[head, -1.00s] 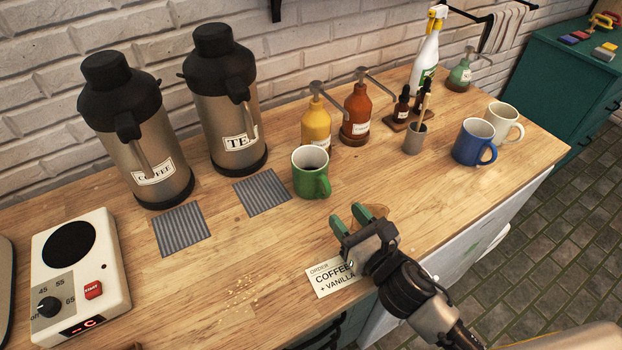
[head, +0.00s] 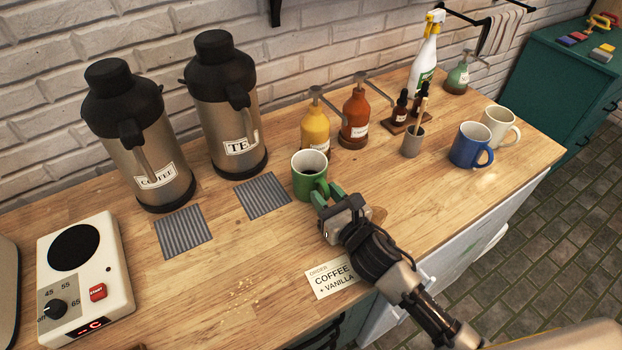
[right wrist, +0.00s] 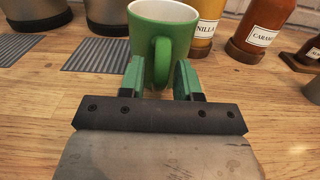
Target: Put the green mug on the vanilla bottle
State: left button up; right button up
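The yellow vanilla bottle (head: 316,131) with a pump stands just behind the mug. Its label shows partly in the right wrist view (right wrist: 205,24). My right gripper (head: 322,197) is at the mug's handle. In the right wrist view its green fingers (right wrist: 160,78) are apart, one on each side of the handle, with a gap visible. My left gripper is not in view.
An orange-red caramel bottle (head: 355,120) stands right of the vanilla bottle. Coffee (head: 147,160) and tea (head: 235,130) flasks stand at left, behind striped mats (head: 263,196). An order card (head: 333,277) lies near the front edge. Blue (head: 470,147) and white (head: 497,128) mugs stand at right.

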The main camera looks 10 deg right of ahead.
aim_at(325, 185)
grip_shut()
jog(key=shift+r, duration=0.15)
jog(key=shift+r, duration=1.4)
jog(key=s+d+r, duration=0.6)
jog(key=d+r, duration=0.2)
jog(key=d, duration=0.2)
jog(key=shift+b, duration=0.35)
dwell(1.0)
